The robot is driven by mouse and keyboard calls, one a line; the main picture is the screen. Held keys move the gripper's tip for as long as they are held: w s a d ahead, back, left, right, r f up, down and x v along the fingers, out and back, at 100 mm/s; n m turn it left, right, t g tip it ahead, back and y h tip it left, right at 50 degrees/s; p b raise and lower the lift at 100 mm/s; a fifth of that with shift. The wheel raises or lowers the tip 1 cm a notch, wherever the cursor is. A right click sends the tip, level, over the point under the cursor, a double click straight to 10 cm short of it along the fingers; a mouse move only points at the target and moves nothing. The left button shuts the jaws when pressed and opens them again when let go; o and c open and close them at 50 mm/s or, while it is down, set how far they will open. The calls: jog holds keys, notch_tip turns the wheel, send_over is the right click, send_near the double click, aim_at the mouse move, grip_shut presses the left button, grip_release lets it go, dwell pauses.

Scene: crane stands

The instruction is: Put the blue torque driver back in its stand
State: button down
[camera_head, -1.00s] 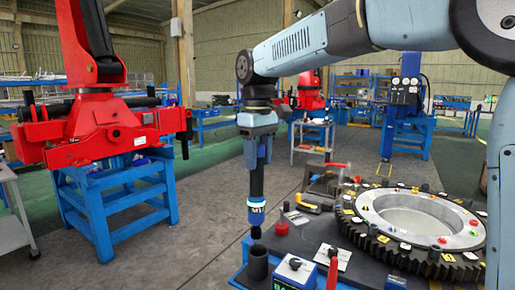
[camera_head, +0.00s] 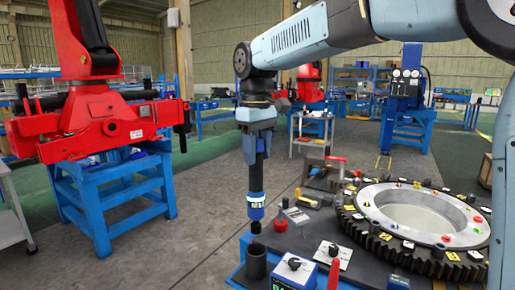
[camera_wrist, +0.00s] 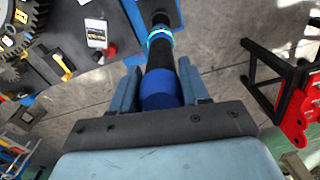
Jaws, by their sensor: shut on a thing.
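The blue torque driver (camera_head: 256,200) hangs upright from my gripper (camera_head: 257,142), with a black shaft, a blue lower collar and a dark tip. My gripper is shut on its upper part. In the wrist view, the driver (camera_wrist: 160,65) lies between the two fingers of my gripper (camera_wrist: 157,88). A black cylindrical cup (camera_head: 257,263), which looks like the stand, sits at the near left edge of the workbench. The driver's tip is just above the cup in the head view, apart from it. The cup's opening is hidden in the wrist view.
A large dark gear ring (camera_head: 415,225) covers the right of the workbench. A box with a black knob (camera_head: 294,268) and a red-handled tool (camera_head: 334,275) stand right of the cup. A red machine on a blue frame (camera_head: 112,205) is at the left, with bare floor between.

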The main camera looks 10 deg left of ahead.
jog(key=shift+f, duration=2.4)
jog(key=shift+s+f, duration=0.1)
